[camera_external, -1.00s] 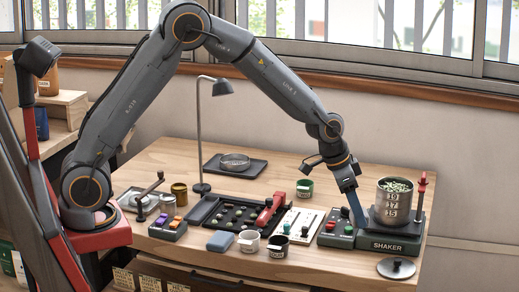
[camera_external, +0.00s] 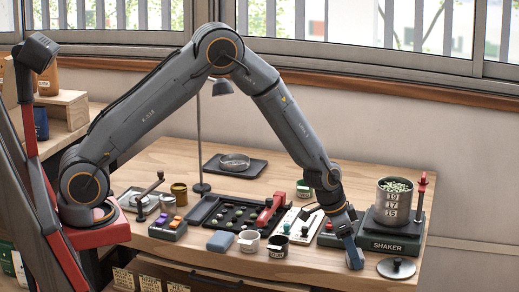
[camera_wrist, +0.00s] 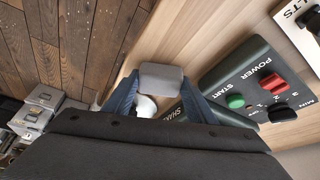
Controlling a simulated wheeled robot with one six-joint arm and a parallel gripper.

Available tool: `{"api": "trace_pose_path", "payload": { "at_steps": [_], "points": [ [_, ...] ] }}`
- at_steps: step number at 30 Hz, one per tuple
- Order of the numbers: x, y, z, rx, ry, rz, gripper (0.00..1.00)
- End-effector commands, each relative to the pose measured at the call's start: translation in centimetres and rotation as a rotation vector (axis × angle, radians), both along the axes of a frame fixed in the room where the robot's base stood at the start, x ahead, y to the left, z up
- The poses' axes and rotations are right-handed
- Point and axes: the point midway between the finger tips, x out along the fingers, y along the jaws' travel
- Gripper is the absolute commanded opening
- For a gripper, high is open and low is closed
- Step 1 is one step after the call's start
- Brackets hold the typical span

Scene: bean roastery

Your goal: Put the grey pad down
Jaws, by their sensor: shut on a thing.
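The grey pad (camera_wrist: 161,77) shows in the wrist view as a small rounded grey block between the tips of my two blue fingers. My gripper (camera_wrist: 160,90) is shut on it. The pad cannot be made out there. In the wrist view the pad overlaps the table's front edge. I cannot tell whether it touches the table top.
The shaker's control box (camera_wrist: 262,85) is close at the right in the wrist view. A steel can (camera_external: 393,203) stands on the shaker. Bare wood (camera_external: 320,262) is at the front.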

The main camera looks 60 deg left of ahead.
Motion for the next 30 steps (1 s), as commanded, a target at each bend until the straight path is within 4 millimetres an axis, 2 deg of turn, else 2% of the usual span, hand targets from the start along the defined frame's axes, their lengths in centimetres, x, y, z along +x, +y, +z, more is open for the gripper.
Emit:
{"api": "trace_pose_path", "payload": {
  "at_steps": [11, 12, 15, 25, 30],
  "points": [
    [0.0, 0.0, -0.3, 0.0, -0.001, 0.0, 0.3],
    [0.0, 0.0, -0.3, 0.0, 0.0, 0.0, 0.56],
    [0.0, 0.0, -0.2, 0.0, 0.0, 0.0, 0.69],
    [0.0, 0.0, -0.1, 0.0, 0.0, 0.0, 0.69],
    [-0.3, 0.1, 1.1, 0.0, -0.002, -0.001, 0.69]
  ]
}}
